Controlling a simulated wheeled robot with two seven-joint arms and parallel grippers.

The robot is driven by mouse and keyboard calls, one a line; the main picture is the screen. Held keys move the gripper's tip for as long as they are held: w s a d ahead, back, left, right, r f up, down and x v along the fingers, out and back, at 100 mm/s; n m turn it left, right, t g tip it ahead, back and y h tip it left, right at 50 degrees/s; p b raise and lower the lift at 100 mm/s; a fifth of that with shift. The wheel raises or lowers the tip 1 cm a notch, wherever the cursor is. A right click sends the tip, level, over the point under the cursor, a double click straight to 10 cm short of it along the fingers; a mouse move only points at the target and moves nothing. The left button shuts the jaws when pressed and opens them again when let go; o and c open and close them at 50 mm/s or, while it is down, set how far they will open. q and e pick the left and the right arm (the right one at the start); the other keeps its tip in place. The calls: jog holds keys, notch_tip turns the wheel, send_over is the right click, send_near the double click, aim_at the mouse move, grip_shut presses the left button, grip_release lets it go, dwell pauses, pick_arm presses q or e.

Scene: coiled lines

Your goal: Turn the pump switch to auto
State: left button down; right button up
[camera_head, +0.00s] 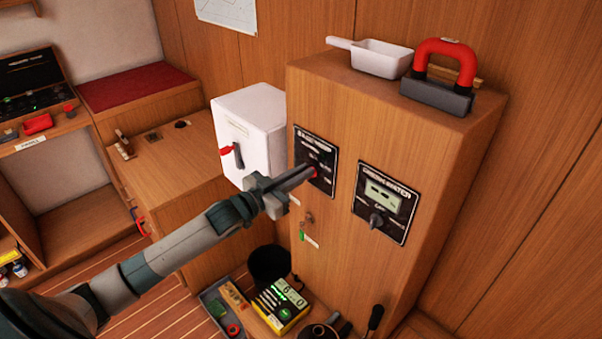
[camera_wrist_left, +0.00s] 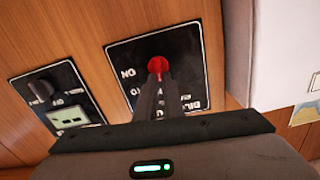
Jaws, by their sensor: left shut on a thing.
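The pump switch panel (camera_head: 316,150) is a black plate on the front of the wooden cabinet, near its left edge. Its lettering is too blurred to read surely. My left gripper (camera_head: 308,172) reaches it from the lower left and is shut on the red switch knob (camera_head: 314,173). In the left wrist view the black panel (camera_wrist_left: 192,55) appears turned around, and the red knob (camera_wrist_left: 158,65) sits at the tips of my closed left fingers (camera_wrist_left: 158,88). The fingers hide part of the knob and some lettering. My right gripper is not in view.
A second black panel (camera_head: 386,202) with a display and dark knob sits to the right. A white box (camera_head: 250,130) with a red-tipped lever stands left. A key with a green tag (camera_head: 303,229) hangs below. A white pan (camera_head: 381,59) and red-handled block (camera_head: 437,92) sit on top.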

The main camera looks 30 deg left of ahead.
pick_arm(q)
jog(key=shift+s+d+f+m, duration=0.1)
jog(key=shift+d+m, duration=0.05)
jog(key=shift+m, duration=1.1)
jog(key=shift+s+d+f+m, duration=0.1)
jog(key=shift+d+m, duration=0.1)
jog(key=shift+m, duration=1.1)
jog(key=shift+d+f+m, duration=0.1)
jog(key=shift+d+m, duration=0.05)
jog(key=shift+m, duration=1.1)
jog(key=c, duration=1.9)
grip_release()
jog(key=shift+o, duration=0.2)
